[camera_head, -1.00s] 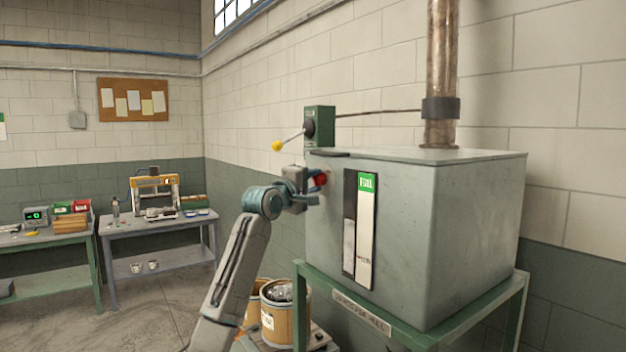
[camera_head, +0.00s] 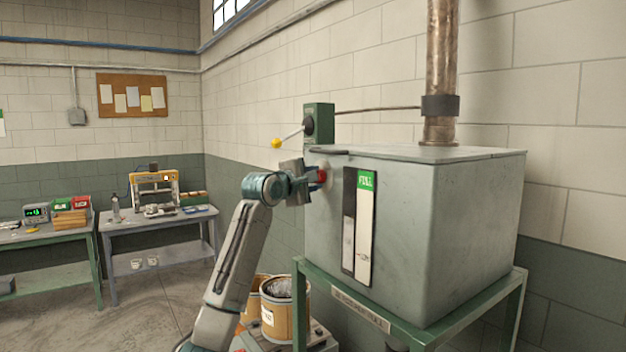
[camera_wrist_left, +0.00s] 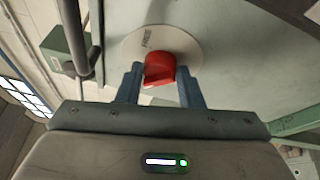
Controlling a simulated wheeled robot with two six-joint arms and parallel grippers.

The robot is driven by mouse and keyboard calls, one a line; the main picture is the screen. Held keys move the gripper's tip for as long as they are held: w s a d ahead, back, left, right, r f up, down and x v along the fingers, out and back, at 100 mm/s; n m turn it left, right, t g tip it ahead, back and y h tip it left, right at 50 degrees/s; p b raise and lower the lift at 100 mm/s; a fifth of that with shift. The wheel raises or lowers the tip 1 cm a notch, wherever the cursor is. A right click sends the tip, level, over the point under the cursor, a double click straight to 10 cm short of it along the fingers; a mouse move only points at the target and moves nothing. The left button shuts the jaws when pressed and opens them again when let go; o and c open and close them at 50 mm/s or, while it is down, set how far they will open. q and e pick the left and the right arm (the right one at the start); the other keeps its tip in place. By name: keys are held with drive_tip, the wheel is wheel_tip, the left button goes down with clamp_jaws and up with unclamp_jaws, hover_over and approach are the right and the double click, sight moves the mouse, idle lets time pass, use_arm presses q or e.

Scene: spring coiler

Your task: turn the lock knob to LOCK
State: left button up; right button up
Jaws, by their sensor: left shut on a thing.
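The red lock knob (camera_head: 323,176) sticks out from the left face of the grey tank-like box (camera_head: 475,215). In the left wrist view the knob (camera_wrist_left: 159,70) sits on a round pale plate (camera_wrist_left: 190,45) with small lettering above it that I cannot read surely. My left gripper (camera_head: 312,178) is at the knob, with its two blue-grey fingers on either side of it. In the left wrist view the left gripper (camera_wrist_left: 160,78) is shut on the knob. Parts of the knob are hidden by the fingers in the head view. My right gripper is not in view.
A green switch box (camera_head: 319,122) with a yellow-tipped lever (camera_head: 277,143) is on the wall just above the gripper. The box stands on a green frame (camera_head: 460,325). Drums (camera_head: 285,312) stand below my arm. Workbenches are at the far left.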

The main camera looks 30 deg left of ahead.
use_arm(q)
drive_tip(key=o, duration=0.9)
drive_tip(key=shift+a, duration=0.1)
drive_tip(key=shift+o, duration=0.2)
drive_tip(key=s+b, duration=0.6)
drive_tip(key=s, duration=0.4)
drive_tip(key=shift+s, duration=0.4)
